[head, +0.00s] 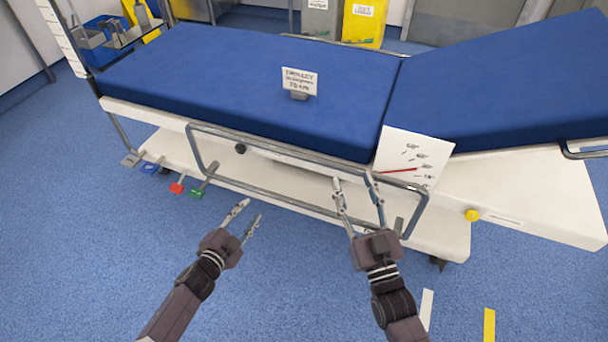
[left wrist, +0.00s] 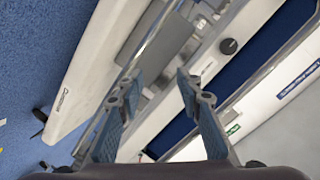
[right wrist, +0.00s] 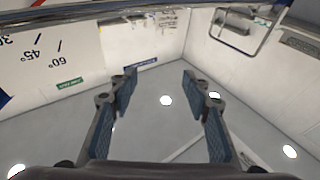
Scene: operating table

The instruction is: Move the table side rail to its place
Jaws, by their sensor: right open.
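The side rail is a grey tubular frame (head: 268,146) along the near long side of the blue-padded operating table (head: 250,85). Its long bars run from the left-middle of the table to the notice board at the right. My left gripper (head: 250,213) is open and empty, over the floor in front of the rail and apart from it. My right gripper (head: 354,179) is open, its fingertips near the rail's upper bar and overlapping it in the head view. I cannot tell whether they touch it. In both wrist views the fingers are apart with nothing clearly between them.
Coloured pedals (head: 177,187) stand out at the table's lower left. A sign (head: 299,81) stands on the mattress. The near floor is mostly free.

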